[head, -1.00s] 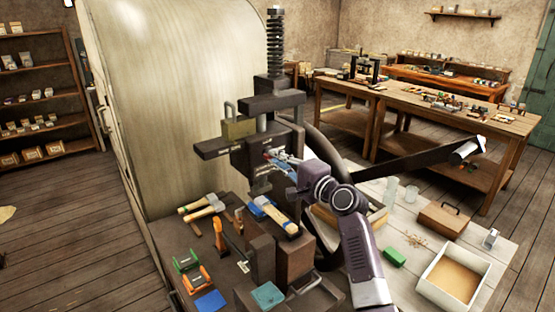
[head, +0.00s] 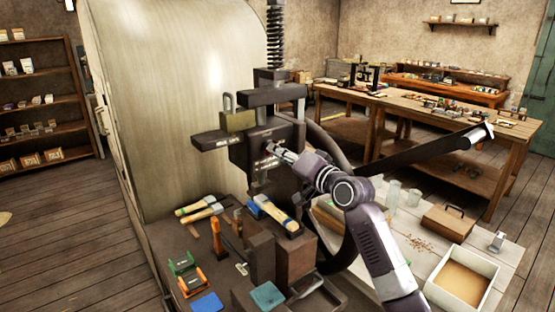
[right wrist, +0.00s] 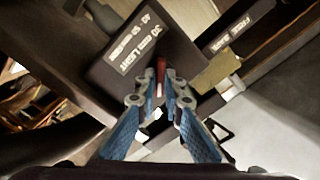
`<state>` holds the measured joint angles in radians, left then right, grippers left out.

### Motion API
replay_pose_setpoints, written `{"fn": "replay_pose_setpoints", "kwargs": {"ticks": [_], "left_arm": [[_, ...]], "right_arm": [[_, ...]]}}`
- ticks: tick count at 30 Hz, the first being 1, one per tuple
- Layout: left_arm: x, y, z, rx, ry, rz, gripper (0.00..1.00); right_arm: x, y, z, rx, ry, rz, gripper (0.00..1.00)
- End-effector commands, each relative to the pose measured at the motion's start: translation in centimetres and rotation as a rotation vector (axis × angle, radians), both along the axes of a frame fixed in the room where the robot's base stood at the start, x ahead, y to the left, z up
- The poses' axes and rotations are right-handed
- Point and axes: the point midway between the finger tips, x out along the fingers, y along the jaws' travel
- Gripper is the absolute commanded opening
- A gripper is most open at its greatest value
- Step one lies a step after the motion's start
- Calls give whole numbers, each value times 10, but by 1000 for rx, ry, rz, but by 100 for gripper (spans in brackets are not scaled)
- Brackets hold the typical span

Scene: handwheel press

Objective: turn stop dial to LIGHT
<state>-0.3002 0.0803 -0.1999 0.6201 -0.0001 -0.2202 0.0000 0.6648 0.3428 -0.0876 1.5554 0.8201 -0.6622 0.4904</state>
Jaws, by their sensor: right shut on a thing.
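The press (head: 262,97) stands in the middle of the head view, with a dark head block carrying small white labels. In the right wrist view a dark label plate (right wrist: 140,50) reads 30 mm LIGHT, with a second, less legible line beside it. My right gripper (right wrist: 161,88) is shut on a narrow red part in front of this plate, which seems to be the stop dial's grip (right wrist: 161,68). The fingers hide most of the dial, so I cannot tell its setting. In the head view the right gripper (head: 275,149) is against the front of the press head. My left gripper is not in view.
A brass padlock (head: 238,119) sits on the press's side arm. Below lie hammers (head: 200,206) and a blue-and-wood tool (head: 272,214). A long dark lever (head: 430,150) and a wheel rim (head: 345,250) are close to my right arm. A white tray (head: 462,280) stands right.

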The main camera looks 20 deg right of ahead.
Motion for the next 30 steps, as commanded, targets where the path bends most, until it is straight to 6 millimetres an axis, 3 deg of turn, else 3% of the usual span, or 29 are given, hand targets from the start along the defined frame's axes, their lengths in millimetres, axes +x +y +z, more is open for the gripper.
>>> {"fn": "replay_pose_setpoints", "kwargs": {"ticks": [12, 30], "left_arm": [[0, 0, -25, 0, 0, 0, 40], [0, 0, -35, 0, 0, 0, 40]], "right_arm": [[0, -1, -2, -373, -135, -1, 0], [0, 0, -1, -746, -269, 0, 0]]}}
